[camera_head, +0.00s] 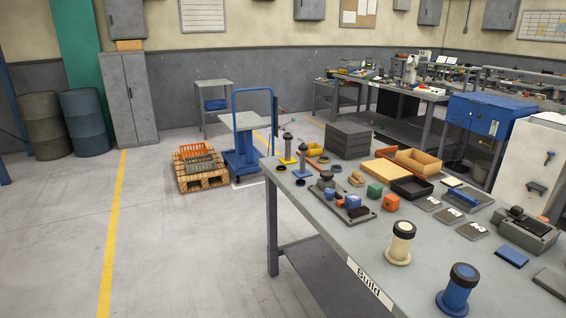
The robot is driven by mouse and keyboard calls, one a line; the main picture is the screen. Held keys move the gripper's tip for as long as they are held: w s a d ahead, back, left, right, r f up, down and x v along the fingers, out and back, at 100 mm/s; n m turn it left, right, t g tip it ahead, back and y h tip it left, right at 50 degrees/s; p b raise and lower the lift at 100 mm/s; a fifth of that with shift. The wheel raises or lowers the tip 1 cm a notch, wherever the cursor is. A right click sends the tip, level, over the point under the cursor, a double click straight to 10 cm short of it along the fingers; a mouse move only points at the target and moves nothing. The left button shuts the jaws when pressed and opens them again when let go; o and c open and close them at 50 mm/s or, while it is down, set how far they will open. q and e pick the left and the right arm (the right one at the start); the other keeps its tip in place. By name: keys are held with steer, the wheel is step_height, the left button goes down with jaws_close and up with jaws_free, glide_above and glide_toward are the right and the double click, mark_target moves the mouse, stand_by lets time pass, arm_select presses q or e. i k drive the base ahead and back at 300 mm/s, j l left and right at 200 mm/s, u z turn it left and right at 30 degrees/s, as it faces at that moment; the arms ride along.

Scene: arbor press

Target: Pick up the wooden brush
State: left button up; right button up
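A small tan wooden piece (356,178) lies on the grey workbench (330,225), left of a green cube. It may be the wooden brush, but it is too small to tell for sure. No other brush shows clearly on the bench. Neither of my grippers is in view.
Near that piece are a green cube (375,189), an orange block (391,202) and a black tray (411,187). Cream (401,243) and blue (458,289) press-like posts stand nearer. A blue cart (246,130) and pallet (201,168) stand beyond the bench. Floor at left is clear.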

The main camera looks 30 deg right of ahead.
mark_target(356, 179)
steer(key=i+j+u, duration=0.1)
steer(key=i+u, duration=0.2)
steer(key=i, duration=1.65)
